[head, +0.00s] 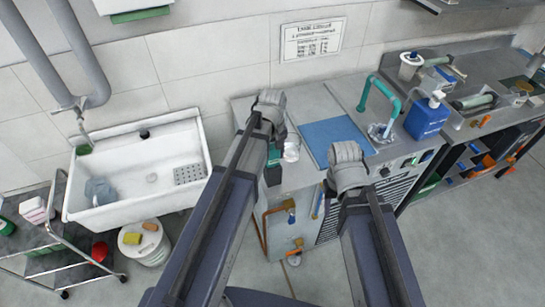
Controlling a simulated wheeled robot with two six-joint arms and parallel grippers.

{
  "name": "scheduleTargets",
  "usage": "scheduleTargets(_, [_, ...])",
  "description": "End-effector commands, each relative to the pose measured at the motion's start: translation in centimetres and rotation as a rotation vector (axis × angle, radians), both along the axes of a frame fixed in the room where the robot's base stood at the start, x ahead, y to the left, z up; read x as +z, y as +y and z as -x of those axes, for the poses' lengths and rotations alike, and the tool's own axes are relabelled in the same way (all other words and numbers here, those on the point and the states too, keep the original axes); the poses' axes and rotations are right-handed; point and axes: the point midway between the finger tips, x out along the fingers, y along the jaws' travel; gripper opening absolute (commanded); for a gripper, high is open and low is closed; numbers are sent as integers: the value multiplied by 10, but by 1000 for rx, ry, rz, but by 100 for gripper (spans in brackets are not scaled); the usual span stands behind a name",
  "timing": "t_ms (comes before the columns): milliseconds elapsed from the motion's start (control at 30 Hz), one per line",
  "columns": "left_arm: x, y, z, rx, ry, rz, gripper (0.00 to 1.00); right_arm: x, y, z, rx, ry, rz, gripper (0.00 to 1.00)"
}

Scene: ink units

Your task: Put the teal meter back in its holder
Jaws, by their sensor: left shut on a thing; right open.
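My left gripper (269,108) is over the left part of the grey counter, its fingers mostly hidden by my own arm. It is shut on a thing. A small dark teal piece (274,153) shows just beside the forearm, with a black part below it; it looks like the teal meter, though its screen and outline are too small to make out. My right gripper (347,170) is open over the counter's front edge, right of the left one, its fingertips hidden. I cannot make out the meter's holder.
A blue mat (337,138) lies on the counter (300,100) between a white cup (291,151) and a teal tap (382,92). A blue jug (426,118) stands further right. A white sink (140,170) is at left, with a bucket (150,248) and a trolley (62,235) below.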

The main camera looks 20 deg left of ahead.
Motion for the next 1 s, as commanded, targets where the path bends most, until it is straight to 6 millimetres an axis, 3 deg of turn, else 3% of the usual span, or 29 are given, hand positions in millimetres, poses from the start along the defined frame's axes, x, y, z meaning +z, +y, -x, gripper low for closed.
scheduleTargets(200, [-3, 0, 0, 0, 0, 0, 0, -3, 0, 0, 0, 0, 0, 50])
scheduleTargets(233, [-2, 0, 0, 0, 0, 0, 61, -2, 0, 0, 0, 0, 0, 50])
scheduleTargets(467, [-1, 0, 0, 0, 0, 0, 86, -1, 0, 0, 0, 0, 0, 50])
scheduleTargets(767, [0, 0, 0, 0, 0, 0, 87, 0, 0, 0, 0, 0, 0, 50])
scheduleTargets(1000, [13, 0, 0, 0, 0, 0, 87, 13, 0, 0, 0, 0, 0, 50])
